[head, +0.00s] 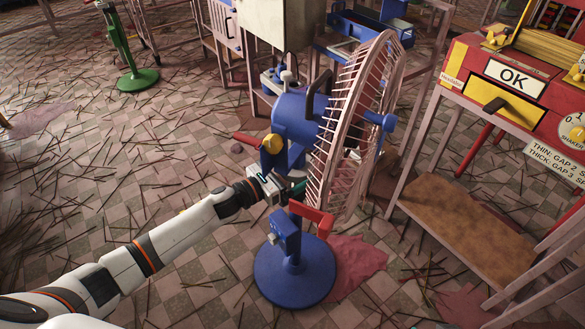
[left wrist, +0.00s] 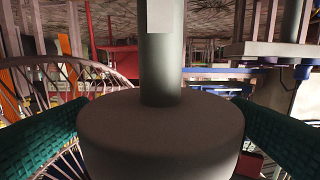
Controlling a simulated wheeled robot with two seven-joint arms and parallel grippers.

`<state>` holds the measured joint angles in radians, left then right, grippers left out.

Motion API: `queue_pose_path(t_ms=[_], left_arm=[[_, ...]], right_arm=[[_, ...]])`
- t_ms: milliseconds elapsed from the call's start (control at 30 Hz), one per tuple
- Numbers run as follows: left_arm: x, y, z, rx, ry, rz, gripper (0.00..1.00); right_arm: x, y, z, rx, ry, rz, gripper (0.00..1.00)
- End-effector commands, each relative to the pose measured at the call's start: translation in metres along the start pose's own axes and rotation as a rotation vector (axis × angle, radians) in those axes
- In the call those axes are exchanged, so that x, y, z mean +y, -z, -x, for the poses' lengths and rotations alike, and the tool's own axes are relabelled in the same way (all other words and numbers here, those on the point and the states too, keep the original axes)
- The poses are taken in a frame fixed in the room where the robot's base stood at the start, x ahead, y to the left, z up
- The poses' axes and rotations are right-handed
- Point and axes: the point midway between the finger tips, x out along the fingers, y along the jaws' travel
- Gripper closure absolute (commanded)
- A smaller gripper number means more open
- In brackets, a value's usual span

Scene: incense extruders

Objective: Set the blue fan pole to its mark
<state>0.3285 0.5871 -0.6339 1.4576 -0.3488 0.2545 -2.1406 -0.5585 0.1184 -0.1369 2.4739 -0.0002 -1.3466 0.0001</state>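The blue fan (head: 300,115) with its pale wire cage stands on a round blue base (head: 295,272). A blue lower post (head: 290,238) rises from the base, with a red bar (head: 316,219) beside its top. My left gripper (head: 285,187) is under the fan head and hides the upper pole. In the left wrist view, a wide dark grey collar (left wrist: 160,135) sits between its teal finger pads, with no gap visible on either side. A thinner grey pole (left wrist: 160,70) with a pale patch (left wrist: 167,17) joins the collar. My right gripper is not in view.
A red machine with an OK plate (head: 514,78) stands on a wooden frame (head: 450,215) at the right. A green stand (head: 136,78) is at the upper left. Sticks litter the tiled floor, and a red patch (head: 357,265) lies beside the base.

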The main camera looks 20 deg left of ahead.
Motion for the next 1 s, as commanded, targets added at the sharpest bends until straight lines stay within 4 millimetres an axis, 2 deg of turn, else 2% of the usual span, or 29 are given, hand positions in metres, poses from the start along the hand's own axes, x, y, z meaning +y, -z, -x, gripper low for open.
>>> queue_pose_path(t_ms=[233, 333, 467, 600, 800, 1000], left_arm=[[0.0, 0.001, 0.001, 0.002, 0.0, 0.0, 0.0], [0.0, 0.001, 0.009, 0.001, 0.0, 0.002, 0.0], [0.0, 0.0, 0.032, -0.002, 0.001, 0.002, 0.0], [0.0, -0.001, 0.063, -0.003, 0.001, 0.002, 0.0], [0.0, 0.0, 0.101, -0.002, 0.0, 0.001, 0.0], [0.0, 0.0, 0.118, 0.0, 0.0, 0.0, 0.0]], right_arm=[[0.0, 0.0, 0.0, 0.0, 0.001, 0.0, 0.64], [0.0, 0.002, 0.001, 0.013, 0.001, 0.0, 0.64], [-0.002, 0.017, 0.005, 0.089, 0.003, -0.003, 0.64], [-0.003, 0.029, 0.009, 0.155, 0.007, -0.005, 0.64], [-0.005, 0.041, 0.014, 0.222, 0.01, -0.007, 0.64], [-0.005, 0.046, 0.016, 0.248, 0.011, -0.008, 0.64]])
